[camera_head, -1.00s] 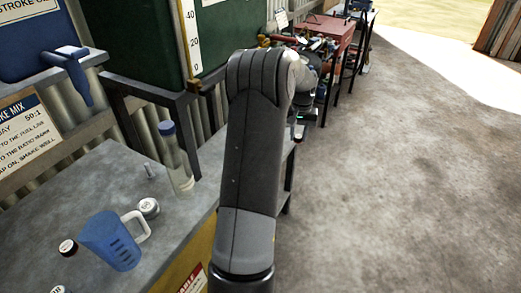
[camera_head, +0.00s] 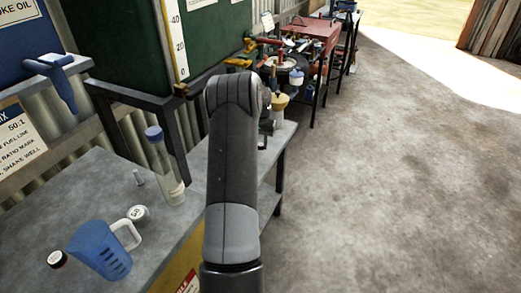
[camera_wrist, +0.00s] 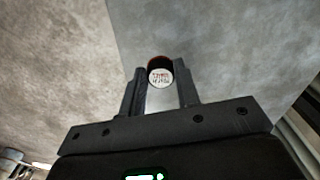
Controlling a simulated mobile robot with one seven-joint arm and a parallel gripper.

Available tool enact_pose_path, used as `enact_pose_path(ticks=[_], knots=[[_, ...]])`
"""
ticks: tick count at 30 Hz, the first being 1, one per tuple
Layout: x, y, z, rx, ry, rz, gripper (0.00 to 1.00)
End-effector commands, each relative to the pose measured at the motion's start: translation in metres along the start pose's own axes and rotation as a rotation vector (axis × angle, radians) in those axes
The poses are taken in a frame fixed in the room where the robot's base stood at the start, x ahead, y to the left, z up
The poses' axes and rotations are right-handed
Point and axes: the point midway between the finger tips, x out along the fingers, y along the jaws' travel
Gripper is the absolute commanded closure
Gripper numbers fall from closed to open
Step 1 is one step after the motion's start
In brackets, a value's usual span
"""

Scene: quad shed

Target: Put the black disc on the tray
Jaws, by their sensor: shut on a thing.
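A short, round black thing (camera_wrist: 160,77) with a white lettered face and a reddish rim sits between the fingertips in the wrist view. It may be the black disc; its lower part is hidden. My gripper (camera_wrist: 159,88) is shut on it, one finger on each side. In the head view my arm hides most of the gripper and the held thing. A similar small dark-sided cap (camera_head: 57,259) lies on the near bench. I cannot make out a tray in either view.
A red cart (camera_head: 305,35) and cluttered bench stand behind. Open concrete floor (camera_head: 390,170) lies to the right.

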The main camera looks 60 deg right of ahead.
Motion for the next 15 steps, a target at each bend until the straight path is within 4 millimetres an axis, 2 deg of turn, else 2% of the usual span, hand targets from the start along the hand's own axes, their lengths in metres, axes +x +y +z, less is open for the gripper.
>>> enact_pose_path(ticks=[6,15], knots=[[0.032,0.001,0.001,0.000,-0.004,0.001,0.92],[0.036,0.001,0.001,-0.001,-0.001,0.000,0.92]])
